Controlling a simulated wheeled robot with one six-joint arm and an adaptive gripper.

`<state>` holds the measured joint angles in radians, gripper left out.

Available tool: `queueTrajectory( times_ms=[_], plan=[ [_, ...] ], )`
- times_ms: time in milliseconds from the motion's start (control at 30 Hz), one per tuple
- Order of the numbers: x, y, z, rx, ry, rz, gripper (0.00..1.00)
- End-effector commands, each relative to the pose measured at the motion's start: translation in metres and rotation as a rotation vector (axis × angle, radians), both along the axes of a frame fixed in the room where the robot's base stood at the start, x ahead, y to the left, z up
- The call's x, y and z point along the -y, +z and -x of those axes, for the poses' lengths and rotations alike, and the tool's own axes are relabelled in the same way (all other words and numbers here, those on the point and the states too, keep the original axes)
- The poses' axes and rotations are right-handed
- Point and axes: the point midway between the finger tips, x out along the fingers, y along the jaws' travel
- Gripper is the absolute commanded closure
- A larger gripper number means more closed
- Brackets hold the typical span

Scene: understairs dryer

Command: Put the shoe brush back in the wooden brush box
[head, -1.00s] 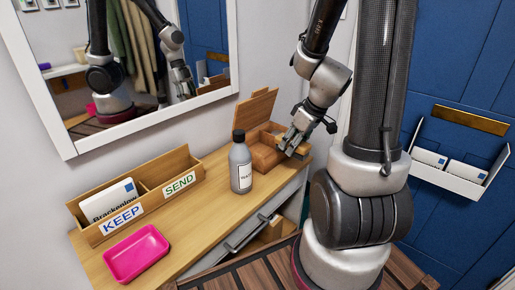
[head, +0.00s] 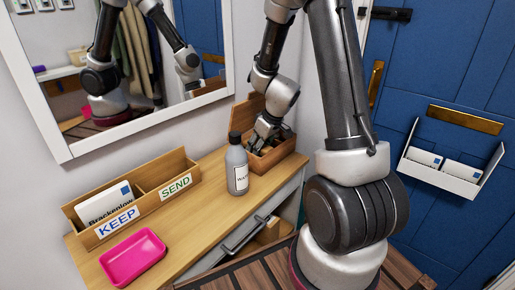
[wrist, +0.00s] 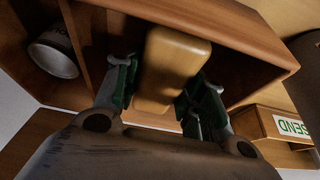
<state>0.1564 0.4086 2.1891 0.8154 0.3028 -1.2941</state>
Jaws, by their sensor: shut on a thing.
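The wooden brush box (head: 275,160) stands at the far end of the console top, its lid (head: 249,113) raised at the back. My gripper (head: 264,141) reaches down into the box's opening in the head view. In the wrist view, the green-padded fingers of my gripper (wrist: 165,88) are shut on the shoe brush (wrist: 174,62), a rounded tan wooden block. The brush is inside or just over the box's larger compartment; I cannot tell whether it touches the floor. Its bristles are hidden. A divider (wrist: 84,45) separates it from a round tin (wrist: 54,56).
A grey bottle with a dark cap (head: 237,167) stands close in front of the box. A KEEP/SEND letter sorter (head: 145,208) and a pink tray (head: 133,257) sit nearer on the console. A mirror (head: 62,155) hangs behind. A white wall holder (head: 450,175) is on the blue door.

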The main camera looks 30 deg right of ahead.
Motion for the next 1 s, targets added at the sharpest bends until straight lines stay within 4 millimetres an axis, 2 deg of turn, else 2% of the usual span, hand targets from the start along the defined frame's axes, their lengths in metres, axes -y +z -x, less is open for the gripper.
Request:
queueTrajectory(
  times_ms=[100, 433, 467, 567, 867, 1000],
  plan=[
    [-0.001, -0.007, -0.004, 0.001, 0.001, 0.000, 0.79],
    [-0.001, -0.010, -0.004, 0.001, 0.000, 0.000, 0.79],
    [-0.002, -0.010, -0.004, 0.001, 0.000, 0.000, 0.56],
    [-0.002, -0.010, -0.004, 0.001, 0.001, 0.000, 0.38],
    [-0.002, -0.009, -0.004, 0.001, 0.001, 0.000, 0.38],
    [0.000, 0.001, -0.002, 0.005, 0.002, 0.000, 0.38]
  ],
)
